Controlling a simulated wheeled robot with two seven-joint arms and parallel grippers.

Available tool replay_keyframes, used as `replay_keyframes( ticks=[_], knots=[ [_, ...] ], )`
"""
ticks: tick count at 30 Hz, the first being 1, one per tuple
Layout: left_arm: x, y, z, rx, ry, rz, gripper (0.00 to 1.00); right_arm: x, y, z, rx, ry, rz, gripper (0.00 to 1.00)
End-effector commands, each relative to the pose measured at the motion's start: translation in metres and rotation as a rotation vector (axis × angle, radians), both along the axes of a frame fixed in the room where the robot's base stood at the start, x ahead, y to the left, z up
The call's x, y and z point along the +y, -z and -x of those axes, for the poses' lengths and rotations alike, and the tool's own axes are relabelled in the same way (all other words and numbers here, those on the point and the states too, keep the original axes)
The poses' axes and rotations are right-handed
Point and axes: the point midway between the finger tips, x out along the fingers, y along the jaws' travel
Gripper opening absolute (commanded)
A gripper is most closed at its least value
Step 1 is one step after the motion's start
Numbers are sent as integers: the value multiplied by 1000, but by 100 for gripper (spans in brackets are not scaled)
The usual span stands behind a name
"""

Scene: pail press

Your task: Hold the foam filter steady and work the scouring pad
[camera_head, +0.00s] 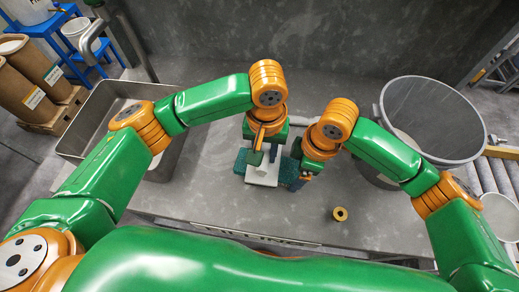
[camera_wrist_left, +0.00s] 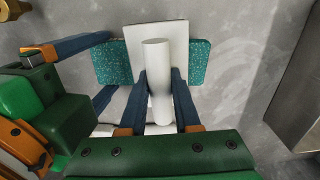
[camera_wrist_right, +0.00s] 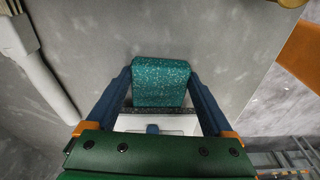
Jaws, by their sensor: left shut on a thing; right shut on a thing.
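The teal speckled block, which I take as the foam filter (camera_head: 241,161), lies on the grey counter. A white plate with an upright round handle, which I take as the scouring pad (camera_head: 261,176), sits across its middle. In the left wrist view, the filter (camera_wrist_left: 202,62) shows on both sides of the pad's plate (camera_wrist_left: 140,36). My left gripper (camera_wrist_left: 163,100) is shut on the pad's handle from above. My right gripper (camera_wrist_right: 161,88) is shut across one end of the filter (camera_wrist_right: 160,72). The filter's middle is hidden under the plate.
A metal sink basin (camera_head: 98,102) stands left of the work. A large round grey container (camera_head: 432,118) stands to the right. A brass ring (camera_head: 340,214) lies on the counter front right. The counter (camera_head: 210,210) around the filter is mostly clear.

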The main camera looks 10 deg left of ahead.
Motion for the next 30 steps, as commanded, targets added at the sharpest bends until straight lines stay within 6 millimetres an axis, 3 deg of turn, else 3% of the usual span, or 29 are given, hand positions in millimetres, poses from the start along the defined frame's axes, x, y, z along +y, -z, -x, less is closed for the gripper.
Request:
replay_keyframes(
  ticks=[8, 16, 24, 30],
  knots=[
    [-1, 2, 1, 4, 3, 6, 0, 2, 0, 0, -1, -5, -5, 0],
    [17, 0, 0, 3, 1, 2, 0, 1, 0, 0, -1, -4, -4, 0],
    [18, -2, 0, 2, 2, 4, 0, 1, 0, 0, -1, -3, -3, 0],
    [17, -28, -1, -1, 2, 5, 0, 1, 0, 0, -1, -3, -2, 0]
  ],
)
